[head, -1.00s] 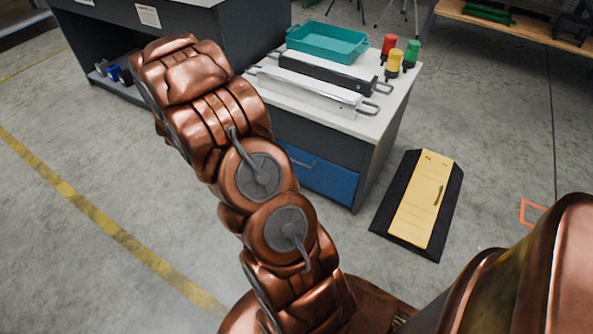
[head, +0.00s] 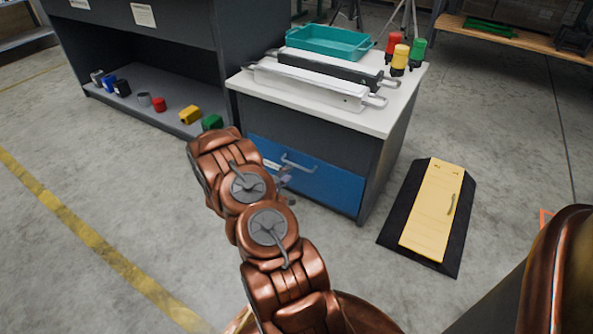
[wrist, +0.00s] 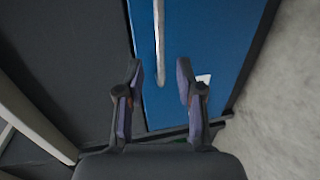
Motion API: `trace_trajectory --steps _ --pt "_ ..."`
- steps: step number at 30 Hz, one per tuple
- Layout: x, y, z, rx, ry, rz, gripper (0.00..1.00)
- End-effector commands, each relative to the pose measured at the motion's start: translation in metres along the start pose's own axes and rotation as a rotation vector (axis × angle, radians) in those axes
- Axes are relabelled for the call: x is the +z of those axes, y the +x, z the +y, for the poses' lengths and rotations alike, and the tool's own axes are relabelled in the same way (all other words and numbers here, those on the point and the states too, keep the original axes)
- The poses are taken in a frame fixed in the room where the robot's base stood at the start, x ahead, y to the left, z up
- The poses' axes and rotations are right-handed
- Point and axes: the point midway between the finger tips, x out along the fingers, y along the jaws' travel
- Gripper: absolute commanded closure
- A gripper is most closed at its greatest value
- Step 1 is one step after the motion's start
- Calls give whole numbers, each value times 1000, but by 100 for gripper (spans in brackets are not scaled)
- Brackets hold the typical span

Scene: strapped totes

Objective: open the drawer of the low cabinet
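The low cabinet (head: 312,125) is dark grey with a white top. Its blue drawer (head: 335,188) looks shut, with a silver bar handle (head: 297,164) on its front. In the wrist view the blue drawer front (wrist: 204,45) fills the upper middle, and the handle (wrist: 159,40) runs down from the top edge. My gripper (wrist: 159,85) is open, its two purple-lined fingers apart and empty. The near end of the handle lies between and just beyond the fingertips. In the head view my gripper (head: 284,180) is mostly hidden behind my arm, close to the drawer front.
On the cabinet top are a teal tray (head: 329,43), long handled boxes (head: 305,87), and red, yellow and green cylinders (head: 400,57). A shelf unit (head: 140,105) with several small items stands left. A yellow panel on a black base (head: 432,215) lies right. Floor in front is clear.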

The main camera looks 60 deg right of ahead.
Motion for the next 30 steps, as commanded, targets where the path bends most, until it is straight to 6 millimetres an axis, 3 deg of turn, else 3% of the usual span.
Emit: trace_trajectory --steps 18,30 --pt "1 66 -2 0 3 -2 63" --pt "0 76 0 -2 1 0 63"
